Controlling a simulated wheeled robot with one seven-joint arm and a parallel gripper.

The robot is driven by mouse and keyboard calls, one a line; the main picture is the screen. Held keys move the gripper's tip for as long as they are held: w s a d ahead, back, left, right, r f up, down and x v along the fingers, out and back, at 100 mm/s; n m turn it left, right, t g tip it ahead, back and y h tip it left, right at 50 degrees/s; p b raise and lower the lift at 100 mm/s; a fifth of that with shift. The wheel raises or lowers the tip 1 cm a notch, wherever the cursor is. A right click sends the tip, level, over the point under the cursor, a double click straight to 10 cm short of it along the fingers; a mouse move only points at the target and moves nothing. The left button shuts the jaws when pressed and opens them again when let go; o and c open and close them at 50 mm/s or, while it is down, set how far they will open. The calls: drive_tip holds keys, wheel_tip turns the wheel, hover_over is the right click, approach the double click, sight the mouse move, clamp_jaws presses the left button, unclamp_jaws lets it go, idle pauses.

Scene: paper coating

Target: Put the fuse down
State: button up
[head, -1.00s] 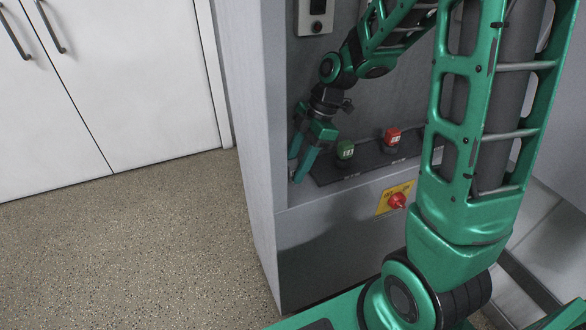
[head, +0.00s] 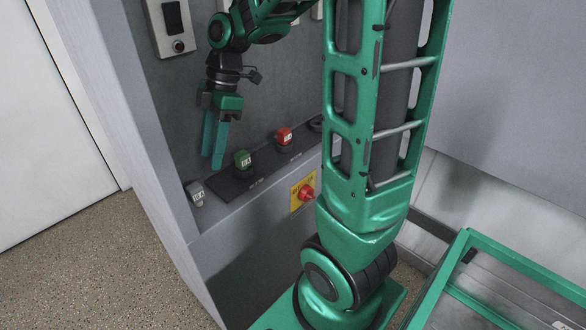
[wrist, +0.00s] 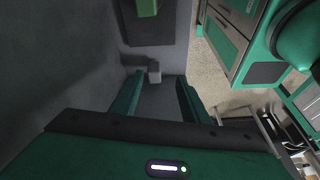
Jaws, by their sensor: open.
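A small grey fuse with a pale label (head: 196,192) stands on the ledge of the grey cabinet, left of the black strip. My gripper (head: 214,160) points down above and slightly right of it, open and empty, with its fingertips clear of the fuse in the head view. In the wrist view the grey fuse (wrist: 154,72) shows beyond the gap between my open fingers (wrist: 156,80). A green fuse (head: 243,160) and a red fuse (head: 284,136) stand on the black strip to the right.
A red knob on a yellow plate (head: 305,193) is on the cabinet front below the ledge. A switch box (head: 173,25) hangs on the back wall. The cabinet's left side wall (head: 130,120) stands close to the grey fuse. A green-framed cart (head: 500,290) is at lower right.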

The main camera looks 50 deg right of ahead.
drive_tip(key=s+d+f+m+h, duration=0.1)
drive_tip(key=s+d+m, duration=0.4)
drive_tip(key=s+m, duration=0.6)
drive_tip(key=s+d+m+h, duration=0.2)
drive_tip(key=s+d+m, duration=0.4)
drive_tip(key=s+m, duration=0.4)
drive_tip(key=shift+s+d+f+m+h, duration=0.2)
drive_tip(key=shift+s+f+m+h, duration=0.2)
drive_tip(key=shift+m, duration=0.1)
drive_tip(key=shift+w+f, duration=0.2)
drive_tip(key=shift+w, duration=0.4)
